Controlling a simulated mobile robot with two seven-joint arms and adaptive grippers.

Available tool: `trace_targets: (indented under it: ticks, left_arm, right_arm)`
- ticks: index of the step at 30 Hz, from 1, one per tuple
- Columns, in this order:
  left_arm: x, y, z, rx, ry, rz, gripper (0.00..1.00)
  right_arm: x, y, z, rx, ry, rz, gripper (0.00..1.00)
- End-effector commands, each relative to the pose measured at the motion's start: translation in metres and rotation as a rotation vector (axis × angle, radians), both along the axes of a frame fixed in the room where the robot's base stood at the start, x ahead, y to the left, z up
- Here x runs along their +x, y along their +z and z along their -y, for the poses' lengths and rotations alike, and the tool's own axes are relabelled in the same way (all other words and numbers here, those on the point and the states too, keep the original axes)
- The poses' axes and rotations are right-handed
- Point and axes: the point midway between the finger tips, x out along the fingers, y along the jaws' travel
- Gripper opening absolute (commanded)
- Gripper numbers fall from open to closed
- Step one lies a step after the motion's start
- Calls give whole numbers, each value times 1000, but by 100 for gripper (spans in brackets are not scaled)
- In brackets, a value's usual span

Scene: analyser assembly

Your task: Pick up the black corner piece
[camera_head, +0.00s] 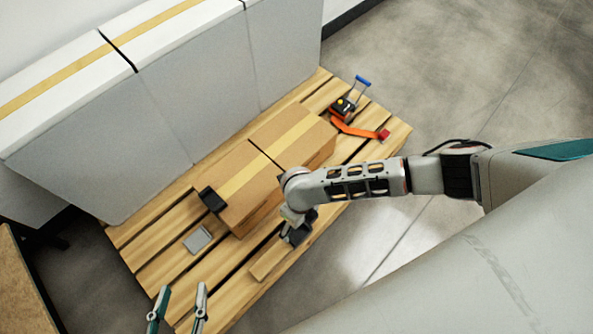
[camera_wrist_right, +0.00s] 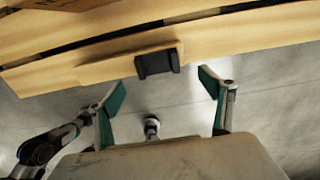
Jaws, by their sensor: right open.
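In the right wrist view a black corner piece (camera_wrist_right: 157,64) lies against a short wooden board at the pallet's edge. My right gripper (camera_wrist_right: 165,85) is open and empty, with its teal fingertips apart on either side just short of the piece. In the head view my right arm covers this area. A dark shape below its wrist may be gripper or corner piece; I cannot tell. Another black corner piece (camera_head: 212,200) sits on the left end of the cardboard boxes. My left gripper (camera_head: 180,293) shows at the lower left, fingers apart and empty.
Two taped cardboard boxes (camera_head: 248,183) stand on the slatted wooden pallet (camera_head: 165,247). A small grey block (camera_head: 198,240) lies on its slats. An orange strap (camera_head: 352,129) with a blue-handled ratchet lies at the far end. Large white boxes (camera_head: 200,95) stand behind.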

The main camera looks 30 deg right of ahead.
Motion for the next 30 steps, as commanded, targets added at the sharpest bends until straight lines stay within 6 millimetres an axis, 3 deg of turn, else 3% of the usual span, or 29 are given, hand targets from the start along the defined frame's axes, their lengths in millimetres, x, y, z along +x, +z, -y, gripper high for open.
trace_targets:
  ticks: [1, 11, 16, 25, 29, 30]
  left_arm:
    - [-1, -3, 2, -9, 2, -7, 40]
    - [3, 3, 11, -70, 15, 5, 40]
    - [-3, -2, 29, -191, 47, -23, 40]
    - [-2, 4, 35, -237, 58, -20, 40]
    - [-2, 4, 35, -237, 57, -20, 40]
    - [-2, 4, 35, -236, 57, -20, 40]
  right_arm:
    - [-6, -12, -1, 0, 0, -11, 81]
    - [-7, -43, -4, 3, -4, -13, 81]
    - [-8, -69, -5, 3, -5, -15, 81]
    - [0, -68, -5, 4, -5, 1, 81]
    - [0, -69, -5, 4, -5, 1, 47]
    - [0, -69, -5, 3, -5, 0, 44]
